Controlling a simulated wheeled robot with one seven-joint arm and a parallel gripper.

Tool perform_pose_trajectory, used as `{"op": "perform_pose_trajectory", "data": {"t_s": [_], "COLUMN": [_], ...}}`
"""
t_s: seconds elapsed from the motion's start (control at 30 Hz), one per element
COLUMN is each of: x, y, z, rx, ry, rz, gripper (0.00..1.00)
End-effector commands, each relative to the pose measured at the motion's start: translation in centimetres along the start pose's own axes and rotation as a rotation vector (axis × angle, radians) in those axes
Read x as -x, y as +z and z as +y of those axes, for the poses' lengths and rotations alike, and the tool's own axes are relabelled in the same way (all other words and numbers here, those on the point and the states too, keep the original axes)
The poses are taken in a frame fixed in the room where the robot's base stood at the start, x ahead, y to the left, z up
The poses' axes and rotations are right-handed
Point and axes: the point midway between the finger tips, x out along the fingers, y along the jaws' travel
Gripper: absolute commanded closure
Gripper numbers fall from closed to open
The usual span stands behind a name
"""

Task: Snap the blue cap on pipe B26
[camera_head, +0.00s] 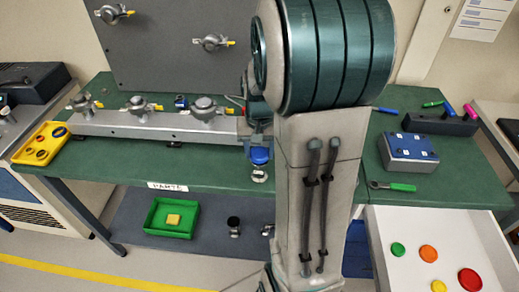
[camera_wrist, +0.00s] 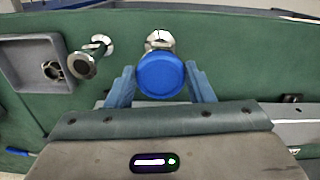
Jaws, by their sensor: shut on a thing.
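The blue cap (camera_wrist: 160,76) is between the two fingers of my gripper (camera_wrist: 161,82), which is shut on it. In the head view the blue cap (camera_head: 260,156) shows at the bench's front edge, with my gripper (camera_head: 258,143) just above it. A metal pipe end (camera_wrist: 159,41) shows right behind the cap in the wrist view; metal also shows just below the cap in the head view. I cannot tell whether the cap is seated on it. Another bare metal pipe end (camera_wrist: 86,62) is to the left. No B26 label is readable.
A grey rail with valves (camera_head: 150,122) runs along the green bench (camera_head: 215,172). An open white drawer (camera_head: 398,225) at right holds several coloured discs. A blue box (camera_head: 410,152) and green-handled tool (camera_head: 394,186) lie on the bench. A green tray (camera_head: 153,218) sits below.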

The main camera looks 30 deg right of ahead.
Motion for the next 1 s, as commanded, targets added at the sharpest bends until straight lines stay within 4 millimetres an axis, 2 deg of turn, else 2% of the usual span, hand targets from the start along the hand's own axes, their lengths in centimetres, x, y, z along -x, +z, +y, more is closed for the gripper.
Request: {"op": "perform_pose_trajectory", "data": {"t_s": [1.0], "x": [-0.89], "y": [0.02], "z": [0.00], "rx": [0.000], "ry": [0.000], "rz": [0.000], "gripper": [0.73]}}
